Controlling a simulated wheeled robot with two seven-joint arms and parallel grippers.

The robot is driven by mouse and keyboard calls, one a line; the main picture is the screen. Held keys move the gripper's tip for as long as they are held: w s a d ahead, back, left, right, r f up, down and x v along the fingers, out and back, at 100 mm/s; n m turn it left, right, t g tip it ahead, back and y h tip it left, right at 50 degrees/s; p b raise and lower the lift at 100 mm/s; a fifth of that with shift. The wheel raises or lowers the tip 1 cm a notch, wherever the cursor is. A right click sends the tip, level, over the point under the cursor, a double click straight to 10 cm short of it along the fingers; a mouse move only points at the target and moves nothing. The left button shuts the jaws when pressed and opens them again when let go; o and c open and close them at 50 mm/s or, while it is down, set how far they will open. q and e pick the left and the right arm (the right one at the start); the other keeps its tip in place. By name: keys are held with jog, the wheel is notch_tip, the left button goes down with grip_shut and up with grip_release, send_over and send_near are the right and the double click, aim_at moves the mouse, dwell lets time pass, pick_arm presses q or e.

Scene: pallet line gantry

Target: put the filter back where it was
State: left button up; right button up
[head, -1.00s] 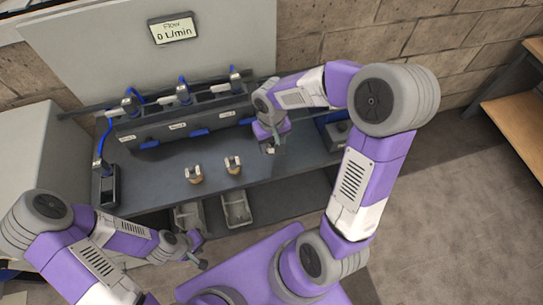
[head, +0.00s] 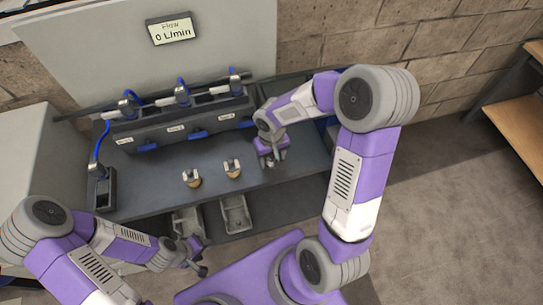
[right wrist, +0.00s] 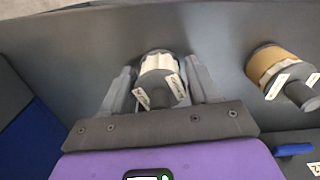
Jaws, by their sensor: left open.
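A pale filter with a grey cap and white tags (right wrist: 160,72) stands between the fingers of my right gripper (right wrist: 160,88) in the right wrist view. Gaps show between it and both fingers. In the head view my right gripper (head: 270,160) is low over the bench and largely hides this filter. Two tan filters with grey tops stand on the bench to its left, one nearer (head: 233,169) and one further left (head: 192,178). The nearer one also shows at the right wrist view's right side (right wrist: 280,68). My left gripper (head: 196,258) is open and empty, in front of the bench.
A dark manifold (head: 180,127) with labels and blue handles runs along the back of the bench (head: 145,196). A display (head: 171,29) above reads 0 L/min. A dark device with a blue hose (head: 105,188) stands at the bench's left end. Two grey trays (head: 236,214) sit below the bench front.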

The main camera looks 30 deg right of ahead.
jog(key=shift+o, duration=1.1)
jog(key=shift+r, duration=0.15)
jog(key=shift+r+p, duration=0.35)
jog(key=shift+r, duration=0.05)
notch_tip(320, 180, up, 11)
jog(key=p, duration=0.3)
jog(key=shift+r, duration=0.2)
